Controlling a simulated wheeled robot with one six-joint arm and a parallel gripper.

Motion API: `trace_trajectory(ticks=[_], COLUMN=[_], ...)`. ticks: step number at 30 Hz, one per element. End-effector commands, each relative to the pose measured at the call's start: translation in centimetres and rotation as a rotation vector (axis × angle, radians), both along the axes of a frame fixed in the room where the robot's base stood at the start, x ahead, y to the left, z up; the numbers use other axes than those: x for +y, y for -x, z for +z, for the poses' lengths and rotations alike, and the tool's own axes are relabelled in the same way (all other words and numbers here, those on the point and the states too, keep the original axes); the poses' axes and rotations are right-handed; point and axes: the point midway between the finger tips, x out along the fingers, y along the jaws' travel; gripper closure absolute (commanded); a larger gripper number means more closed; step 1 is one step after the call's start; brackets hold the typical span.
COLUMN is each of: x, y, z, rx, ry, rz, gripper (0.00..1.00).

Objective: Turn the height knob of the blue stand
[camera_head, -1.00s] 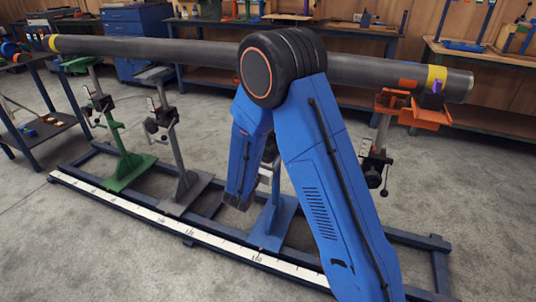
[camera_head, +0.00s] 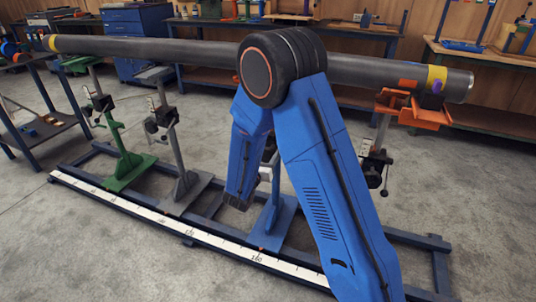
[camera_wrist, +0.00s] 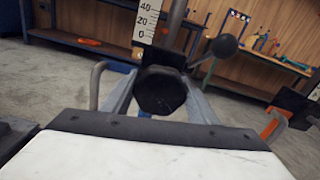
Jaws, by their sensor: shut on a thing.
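The blue stand (camera_head: 272,222) stands on the floor rail in the head view, partly hidden behind my arm; its upper part is covered by the arm. In the wrist view a black faceted knob (camera_wrist: 161,92) is at the centre, in front of the stand's post. Above it is a white scale (camera_wrist: 147,20) with marks 0, 20 and 40. My gripper (camera_wrist: 160,104) has grey fingers on both sides of the knob and is shut on it. In the head view the gripper is mostly hidden behind my blue arm.
A long dark pipe (camera_head: 165,50) runs across above the stands. A green stand (camera_head: 122,150) and a grey stand (camera_head: 180,165) are to the left, an orange stand head (camera_head: 425,115) to the right. The rail (camera_head: 200,237) carries a white ruler. Workbenches line the back wall.

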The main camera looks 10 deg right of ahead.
Motion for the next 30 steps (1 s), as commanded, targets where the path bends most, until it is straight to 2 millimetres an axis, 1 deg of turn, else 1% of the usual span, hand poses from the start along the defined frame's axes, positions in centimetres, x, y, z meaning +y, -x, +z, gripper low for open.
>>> trace_trajectory(ticks=[30], x=[0.24], y=[-0.11], z=[-0.19], rx=[0.566], ry=[0.779], rz=[0.001], gripper=[0.69])
